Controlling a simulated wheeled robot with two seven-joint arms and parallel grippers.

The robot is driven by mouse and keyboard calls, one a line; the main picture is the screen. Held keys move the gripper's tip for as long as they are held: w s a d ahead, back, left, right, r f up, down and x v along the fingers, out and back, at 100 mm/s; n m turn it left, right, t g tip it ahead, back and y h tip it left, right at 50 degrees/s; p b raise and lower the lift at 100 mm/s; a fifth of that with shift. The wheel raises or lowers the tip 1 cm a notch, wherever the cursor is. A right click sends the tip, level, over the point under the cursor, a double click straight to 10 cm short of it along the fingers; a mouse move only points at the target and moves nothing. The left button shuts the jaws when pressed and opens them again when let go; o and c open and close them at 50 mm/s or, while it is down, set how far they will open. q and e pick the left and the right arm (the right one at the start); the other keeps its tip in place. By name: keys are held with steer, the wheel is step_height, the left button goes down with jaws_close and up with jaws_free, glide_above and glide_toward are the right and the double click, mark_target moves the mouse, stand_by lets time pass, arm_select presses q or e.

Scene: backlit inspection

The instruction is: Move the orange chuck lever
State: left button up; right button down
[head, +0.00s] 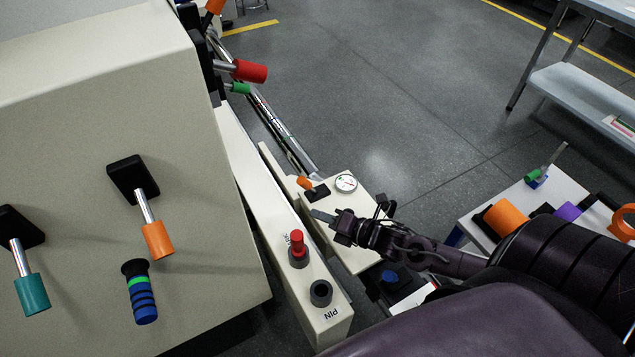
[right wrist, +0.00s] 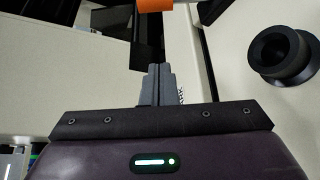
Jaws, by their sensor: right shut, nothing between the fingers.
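A small orange lever (head: 305,183) with a black base stands on the cream block beside a round gauge. In the right wrist view an orange grip (right wrist: 155,5) shows at the top edge, cut off, above a black part. My right gripper (head: 318,214) is shut and empty, its tips just in front of the lever's black base in the head view. In the wrist view its shut fingers (right wrist: 158,85) point toward the black part; whether they touch cannot be told. A larger orange lever (head: 158,240) is on the big cream panel at left. My left gripper is out of view.
A red plunger (head: 297,243) and a black ring socket (head: 321,293) marked PIN are on the cream arm near my gripper. A teal lever (head: 32,293) and a red lever (head: 250,71) are also on the machine. A white table (head: 470,223) with several objects stands at right.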

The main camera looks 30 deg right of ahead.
mark_target(308, 187)
steer(key=b+x, duration=0.1)
steer(key=x, duration=0.6)
steer(key=shift+w+f+b, duration=0.15)
steer(key=shift+w+b, duration=0.1)
steer(key=shift+b, duration=0.15)
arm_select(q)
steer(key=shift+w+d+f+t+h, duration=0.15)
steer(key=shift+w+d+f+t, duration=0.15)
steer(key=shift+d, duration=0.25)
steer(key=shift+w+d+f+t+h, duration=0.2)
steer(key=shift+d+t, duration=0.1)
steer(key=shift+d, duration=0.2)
arm_select(e)
steer(key=shift+w+d+r, duration=0.3)
steer(key=shift+d+r, duration=0.2)
steer(key=shift+d, duration=0.25)
steer(key=shift+w+d+r, duration=0.25)
steer(key=shift+d+r, duration=0.2)
steer(key=shift+d, duration=0.3)
